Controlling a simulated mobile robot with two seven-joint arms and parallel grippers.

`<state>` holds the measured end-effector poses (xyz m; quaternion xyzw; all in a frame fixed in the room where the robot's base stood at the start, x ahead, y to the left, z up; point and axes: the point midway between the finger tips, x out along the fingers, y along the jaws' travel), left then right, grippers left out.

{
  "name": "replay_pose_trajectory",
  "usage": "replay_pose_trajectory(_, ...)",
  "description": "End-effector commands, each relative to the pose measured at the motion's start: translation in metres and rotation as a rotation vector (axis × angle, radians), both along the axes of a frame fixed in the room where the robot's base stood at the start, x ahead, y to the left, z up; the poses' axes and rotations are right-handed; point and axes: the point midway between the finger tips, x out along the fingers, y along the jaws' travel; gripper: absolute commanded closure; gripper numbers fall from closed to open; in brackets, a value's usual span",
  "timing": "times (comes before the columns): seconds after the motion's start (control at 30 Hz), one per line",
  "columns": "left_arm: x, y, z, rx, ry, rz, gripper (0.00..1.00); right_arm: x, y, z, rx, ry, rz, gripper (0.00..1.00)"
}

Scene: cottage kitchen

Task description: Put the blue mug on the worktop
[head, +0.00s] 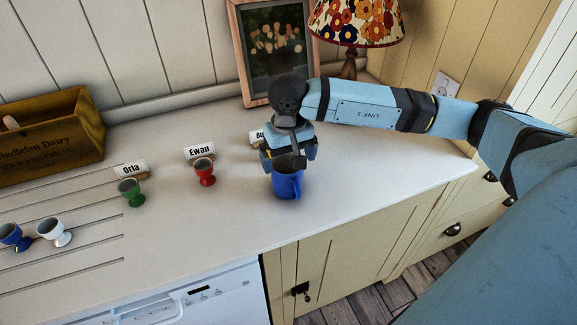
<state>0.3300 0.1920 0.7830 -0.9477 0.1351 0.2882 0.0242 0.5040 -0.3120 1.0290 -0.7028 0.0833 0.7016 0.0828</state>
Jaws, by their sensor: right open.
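The blue mug (287,184) stands upright on the white worktop (345,185), right of the middle of the head view, with its handle towards me. My right gripper (288,160) is directly above the mug, at its rim, pointing down. Its jaws are open, and the fingers partly hide the mug's top. I cannot tell whether they touch the mug. My left gripper is not in view.
Name cards (200,152) stand behind. A wooden crate (50,140), a picture frame (243,50) and a lamp (357,22) are at the back. The right worktop is clear.

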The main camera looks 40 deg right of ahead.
Motion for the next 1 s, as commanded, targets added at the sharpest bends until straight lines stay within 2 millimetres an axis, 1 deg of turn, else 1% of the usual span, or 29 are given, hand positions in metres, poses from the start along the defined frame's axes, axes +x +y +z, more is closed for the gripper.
replay_pose_trajectory(0.03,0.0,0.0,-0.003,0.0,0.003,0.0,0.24,0.001,0.0,0.012,0.001,-0.005,0.001,0.0)
replay_pose_trajectory(0.2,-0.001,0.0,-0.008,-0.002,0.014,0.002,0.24,0.001,0.0,0.049,0.0,-0.004,0.001,0.0)
replay_pose_trajectory(0.3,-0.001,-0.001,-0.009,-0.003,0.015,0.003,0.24,0.0,0.0,0.066,0.0,-0.003,0.001,0.0)
replay_pose_trajectory(0.4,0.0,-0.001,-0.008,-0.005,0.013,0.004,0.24,0.001,0.001,0.078,0.001,-0.001,0.001,0.0)
replay_pose_trajectory(0.6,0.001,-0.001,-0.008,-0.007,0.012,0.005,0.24,0.0,0.0,0.088,0.0,0.002,0.001,0.0)
replay_pose_trajectory(1.0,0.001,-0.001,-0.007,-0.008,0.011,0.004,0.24,0.0,0.0,0.087,0.0,0.002,0.001,0.0)
